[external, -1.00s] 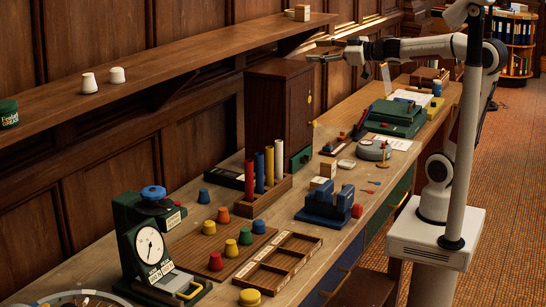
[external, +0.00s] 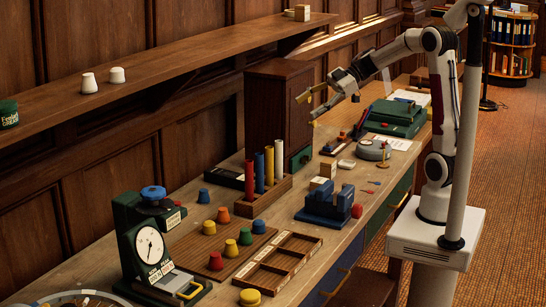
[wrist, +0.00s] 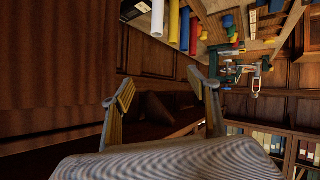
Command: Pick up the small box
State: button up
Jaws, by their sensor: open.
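Two small light box-like blocks, a tan one (external: 328,169) and a paler one (external: 320,185), stand close together on the desk, behind the blue stand. Another small pale box (external: 302,13) sits on the high wall shelf; I cannot tell which one is the task's small box. My gripper (external: 309,107) is open and empty in the air, in front of the dark wooden cabinet and well above the desk blocks. In the wrist view my gripper (wrist: 160,86) shows its two yellow-padded fingers spread apart with nothing between them.
The dark cabinet (external: 279,115) stands close beside my gripper. A rack of coloured tubes (external: 264,200), the blue stand (external: 326,210) and a green machine (external: 398,116) take up the desk. An empty divided tray (external: 292,258) lies at the front.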

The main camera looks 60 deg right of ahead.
aim_at(331, 168)
jog(key=s+d+f+n+g+y, duration=0.1)
jog(key=s+d+f, duration=0.1)
jog(key=f, duration=0.5)
jog(key=s+d+f+n+g+y, duration=0.1)
jog(key=s+d+f+g, duration=0.1)
jog(key=f, duration=0.5)
jog(key=s+d+f+g, duration=0.2)
jog(key=f, duration=0.5)
jog(key=shift+s+d+f+n+y, duration=0.1)
jog(key=shift+s+d+n+y, duration=0.05)
jog(key=shift+s+n+y, duration=0.25)
jog(key=shift+s+d+f+g, duration=0.1)
jog(key=shift+s+f+g, duration=0.2)
jog(key=shift+f, duration=0.1)
jog(key=shift+w, duration=0.1)
jog(key=shift+x, duration=1.35)
